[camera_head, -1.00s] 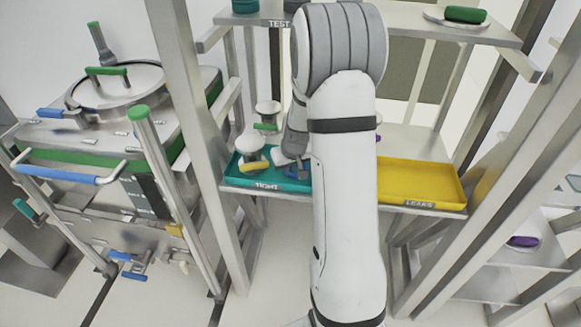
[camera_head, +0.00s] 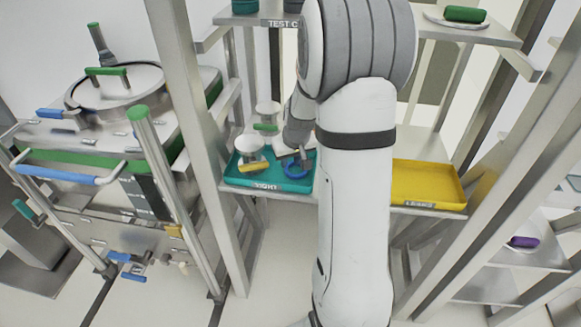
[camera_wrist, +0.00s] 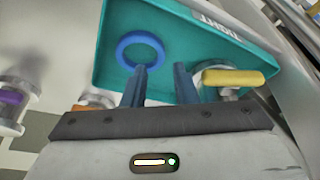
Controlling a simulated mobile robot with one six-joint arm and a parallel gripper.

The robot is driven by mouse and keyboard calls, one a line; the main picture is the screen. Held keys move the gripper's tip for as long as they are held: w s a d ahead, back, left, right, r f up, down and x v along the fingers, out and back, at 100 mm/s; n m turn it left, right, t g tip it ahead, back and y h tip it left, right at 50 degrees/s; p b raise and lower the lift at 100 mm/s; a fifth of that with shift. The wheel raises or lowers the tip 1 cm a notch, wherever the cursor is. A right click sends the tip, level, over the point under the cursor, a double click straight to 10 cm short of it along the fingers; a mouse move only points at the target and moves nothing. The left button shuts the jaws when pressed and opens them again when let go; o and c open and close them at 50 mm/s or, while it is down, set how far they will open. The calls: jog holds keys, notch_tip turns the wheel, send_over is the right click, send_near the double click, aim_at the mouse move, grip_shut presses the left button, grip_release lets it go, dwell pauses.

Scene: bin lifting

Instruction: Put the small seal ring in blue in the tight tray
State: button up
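The small blue seal ring (camera_head: 295,170) lies in the right part of the teal tray marked TIGHT (camera_head: 268,186). In the wrist view, the ring (camera_wrist: 121,51) looks flat against the floor of the tray (camera_wrist: 108,25). My gripper (camera_wrist: 160,68) has its two dark fingers apart with nothing between them. The left fingertip overlaps the ring's lower edge in the wrist view; I cannot tell whether they touch. In the head view, my gripper is just above the ring, partly hidden behind my arm.
A metal fitting with a yellow handle (camera_head: 252,166) stands in the tray's left part; the handle (camera_wrist: 233,77) is close right of my fingers. A yellow tray marked LEAKS (camera_head: 428,184) is to the right. Shelf posts flank the space.

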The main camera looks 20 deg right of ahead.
jog(key=s+a+r, duration=0.8)
jog(key=s+r, duration=0.2)
jog(key=r, duration=0.1)
jog(key=s+a, duration=0.2)
jog(key=s, duration=0.5)
jog(key=s+a+r+g, duration=0.1)
jog(key=s+a, duration=0.2)
jog(key=s, duration=0.4)
jog(key=shift+a+r+n, duration=0.25)
jog(key=shift+n, duration=0.15)
